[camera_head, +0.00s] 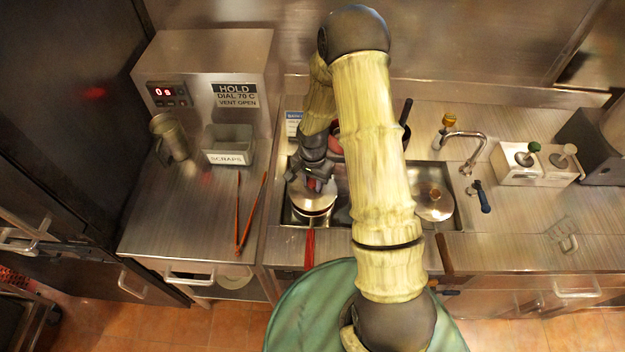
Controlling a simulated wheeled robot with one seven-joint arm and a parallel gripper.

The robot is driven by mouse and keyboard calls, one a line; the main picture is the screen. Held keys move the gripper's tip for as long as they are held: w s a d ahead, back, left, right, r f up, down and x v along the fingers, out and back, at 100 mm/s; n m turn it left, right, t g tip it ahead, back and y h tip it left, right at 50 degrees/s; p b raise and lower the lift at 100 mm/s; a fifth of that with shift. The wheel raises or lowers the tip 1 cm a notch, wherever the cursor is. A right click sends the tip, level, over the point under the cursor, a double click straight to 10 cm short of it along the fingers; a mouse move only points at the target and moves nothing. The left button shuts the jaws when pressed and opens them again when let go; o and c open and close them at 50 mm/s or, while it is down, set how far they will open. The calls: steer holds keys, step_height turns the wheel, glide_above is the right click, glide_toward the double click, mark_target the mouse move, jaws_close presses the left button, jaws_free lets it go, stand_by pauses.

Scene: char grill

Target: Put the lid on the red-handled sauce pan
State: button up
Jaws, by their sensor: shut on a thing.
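The red-handled sauce pan (312,216) sits at the left side of the sunken steel well, its red handle (310,248) pointing toward the front edge. My gripper (316,186) is directly above it, pointing down and shut on a round metal lid (303,198). The lid is over the pan's mouth and looks roughly level. I cannot tell whether its rim touches the pan all round. The gripper hides the knob and part of the lid. A second round metal lid (434,205) with a knob lies at the right side of the well.
Red tongs (240,225) lie on the left counter, near a scraps bin (229,148) and a metal jug (170,138). A black handle (405,111) rises behind my arm, which hides the well's middle.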

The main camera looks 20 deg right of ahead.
steer(key=shift+w+f+b, duration=0.1)
steer(key=shift+f+b, duration=0.85)
steer(key=shift+f, duration=0.8)
steer(key=o, duration=0.6)
steer(key=shift+c, duration=0.2)
steer(key=o, duration=0.5)
steer(key=shift+a, duration=0.1)
steer(key=shift+r, duration=0.1)
